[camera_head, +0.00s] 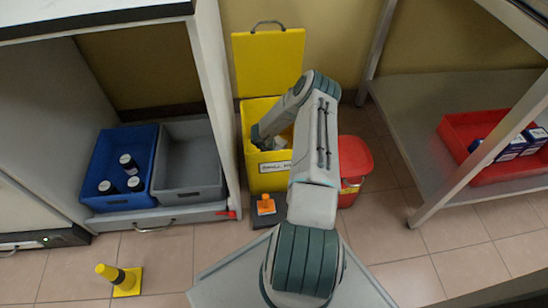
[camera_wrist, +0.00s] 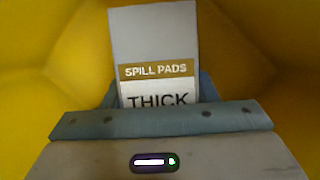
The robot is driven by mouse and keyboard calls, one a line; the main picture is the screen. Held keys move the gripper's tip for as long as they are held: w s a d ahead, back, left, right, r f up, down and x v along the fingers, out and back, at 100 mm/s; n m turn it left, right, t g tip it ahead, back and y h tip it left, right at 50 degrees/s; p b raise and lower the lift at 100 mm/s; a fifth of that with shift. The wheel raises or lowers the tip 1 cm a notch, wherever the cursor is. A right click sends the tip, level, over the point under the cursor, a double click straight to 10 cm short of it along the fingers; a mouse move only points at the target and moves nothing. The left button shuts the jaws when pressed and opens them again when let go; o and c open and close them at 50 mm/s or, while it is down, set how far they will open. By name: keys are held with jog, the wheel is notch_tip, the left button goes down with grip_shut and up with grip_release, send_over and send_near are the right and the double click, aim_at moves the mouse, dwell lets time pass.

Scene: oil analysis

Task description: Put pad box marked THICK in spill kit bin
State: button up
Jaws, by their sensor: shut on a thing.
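The spill kit bin (camera_head: 267,177) is a yellow box on the floor with its yellow lid (camera_head: 268,62) standing open behind it. A white label on its front is partly readable. My arm reaches down into the bin, and my gripper (camera_head: 266,138) is inside its opening, partly hidden by the arm. In the wrist view my gripper (camera_wrist: 160,108) is shut on a pale grey pad box (camera_wrist: 154,40). The box has a tan band reading SPILL PADS and a white field reading THICK. Yellow bin walls surround it. Whether the box touches the bin's bottom cannot be told.
A red lidded container (camera_head: 355,165) stands right of the bin. A blue crate (camera_head: 107,160) with black bottles and a grey crate (camera_head: 189,160) lie left. A red tray (camera_head: 470,130) with boxes sits on the right shelf.

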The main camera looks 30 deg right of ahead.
jog(key=shift+f, duration=0.65)
jog(key=shift+f, duration=0.15)
jog(key=o, duration=1)
jog(key=shift+o, duration=0.2)
jog(key=shift+a+r, duration=0.1)
jog(key=shift+r, duration=0.4)
jog(key=p+v, duration=0.3)
jog(key=v, duration=0.3)
jog(key=shift+s+a+r+p, duration=0.15)
jog(key=shift+a+r+p, duration=0.05)
jog(key=shift+r+p, duration=0.15)
